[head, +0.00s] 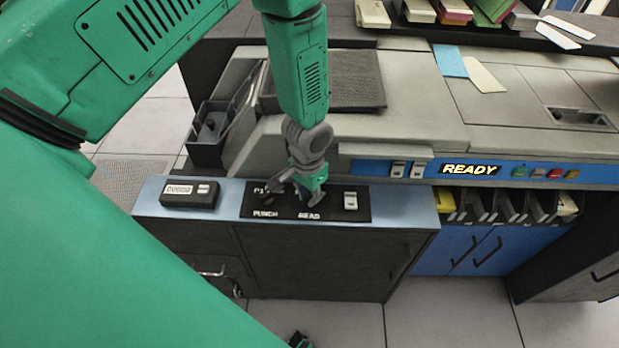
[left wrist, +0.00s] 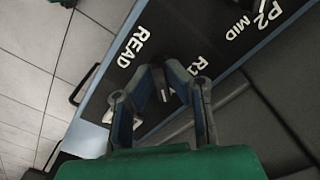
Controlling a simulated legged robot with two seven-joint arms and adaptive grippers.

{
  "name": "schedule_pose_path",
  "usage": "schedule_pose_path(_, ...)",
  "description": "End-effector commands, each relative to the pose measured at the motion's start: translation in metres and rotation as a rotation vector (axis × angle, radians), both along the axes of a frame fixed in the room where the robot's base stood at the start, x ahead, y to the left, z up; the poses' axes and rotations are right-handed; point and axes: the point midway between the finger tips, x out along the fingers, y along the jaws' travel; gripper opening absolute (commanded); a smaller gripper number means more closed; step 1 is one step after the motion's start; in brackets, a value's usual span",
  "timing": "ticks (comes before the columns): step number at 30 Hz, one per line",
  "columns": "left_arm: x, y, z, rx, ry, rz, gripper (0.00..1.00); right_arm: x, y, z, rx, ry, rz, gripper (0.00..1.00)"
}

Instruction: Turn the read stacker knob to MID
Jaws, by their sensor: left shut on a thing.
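The black panel (head: 333,214) on the low cabinet carries the labels PUNCH and READ. My left gripper (head: 309,196) points down at the READ position and is shut on the read stacker knob. In the left wrist view the two fingers (left wrist: 168,88) stand on either side of the knob (left wrist: 163,95), of which only a small part with a white mark shows. READ and R1 are readable beside it; its other labels are hidden by the fingers. The punch knob (head: 275,187) is just left of the gripper in the head view.
A counter box (head: 190,193) sits left of the panel and a white switch (head: 350,200) on its right. The grey machine (head: 440,110) rises behind, with a lit READY sign (head: 470,170). Card stackers (head: 490,205) are to the right.

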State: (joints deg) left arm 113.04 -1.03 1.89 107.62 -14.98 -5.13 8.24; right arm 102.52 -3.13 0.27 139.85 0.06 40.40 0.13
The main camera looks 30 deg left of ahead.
Motion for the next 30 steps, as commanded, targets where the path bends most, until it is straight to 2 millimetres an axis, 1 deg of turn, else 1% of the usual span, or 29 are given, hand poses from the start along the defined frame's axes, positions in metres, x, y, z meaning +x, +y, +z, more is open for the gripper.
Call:
schedule_pose_path(1,-0.0087,-0.0007,-0.0021,0.0,0.021,-0.019,0.0,0.0,0.0,0.0014,0.0,0.0,0.0,0.4)
schedule_pose_path(9,-0.0083,0.0014,-0.0027,0.0,0.02,-0.084,0.0,0.0,0.0,0.0031,0.0,0.0,0.0,0.4)
schedule_pose_path(22,-0.008,0.0029,-0.0028,0.001,0.02,-0.091,0.0,0.0001,0.0,0.0032,0.0,0.0,0.0,0.4)
schedule_pose_path(24,-0.008,0.003,-0.0028,0.001,0.021,-0.09,0.29,0.0001,0.0,0.0032,0.0,0.0,0.0,0.4)
schedule_pose_path(25,-0.0078,0.0031,-0.0028,0.001,0.02,-0.09,0.31,0.0001,0.0,0.0032,0.0,0.0,0.0,0.4)
schedule_pose_path(30,-0.0043,0.003,-0.0023,0.001,0.014,-0.09,0.31,0.0001,0.0,0.0032,0.0,0.0,0.0,0.4)
